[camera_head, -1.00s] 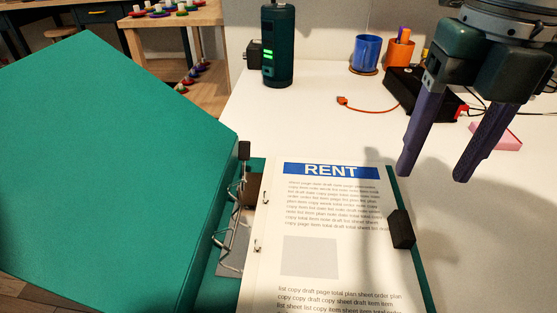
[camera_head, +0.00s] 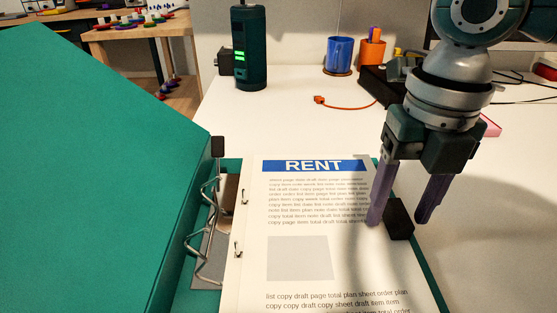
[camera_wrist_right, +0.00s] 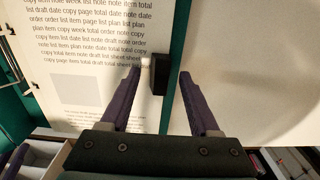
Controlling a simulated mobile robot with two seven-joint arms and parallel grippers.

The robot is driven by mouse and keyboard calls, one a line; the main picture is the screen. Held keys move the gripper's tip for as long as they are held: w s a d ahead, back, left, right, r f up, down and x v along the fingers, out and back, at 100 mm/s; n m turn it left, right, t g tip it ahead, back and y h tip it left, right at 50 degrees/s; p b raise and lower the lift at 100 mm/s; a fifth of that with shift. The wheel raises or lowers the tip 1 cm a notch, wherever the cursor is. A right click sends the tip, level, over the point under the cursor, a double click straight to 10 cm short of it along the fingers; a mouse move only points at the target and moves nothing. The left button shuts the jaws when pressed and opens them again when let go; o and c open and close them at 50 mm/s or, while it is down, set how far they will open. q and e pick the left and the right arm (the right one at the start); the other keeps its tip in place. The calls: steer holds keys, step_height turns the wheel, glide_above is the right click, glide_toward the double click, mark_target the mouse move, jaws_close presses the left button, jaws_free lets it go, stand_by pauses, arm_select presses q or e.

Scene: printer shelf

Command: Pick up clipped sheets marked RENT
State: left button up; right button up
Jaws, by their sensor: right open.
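The white sheets with a blue RENT header (camera_head: 310,200) lie in an open green binder (camera_head: 90,140) on the table. A black clip (camera_head: 400,220) sits on their right edge. My right gripper (camera_head: 399,221) is open, its two purple fingers pointing down on either side of the clip. In the right wrist view the clip (camera_wrist_right: 159,78) shows between the two fingertips (camera_wrist_right: 160,74), the left one over the printed sheet. I cannot tell whether the fingers touch the clip.
Metal binder rings (camera_head: 208,230) stand left of the sheets. A dark green device with green lights (camera_head: 248,50), a blue cup (camera_head: 339,55), an orange cup (camera_head: 372,48) and a red cable (camera_head: 345,103) are at the back.

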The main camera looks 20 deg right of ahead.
jaws_close()
stand_by(0.5)
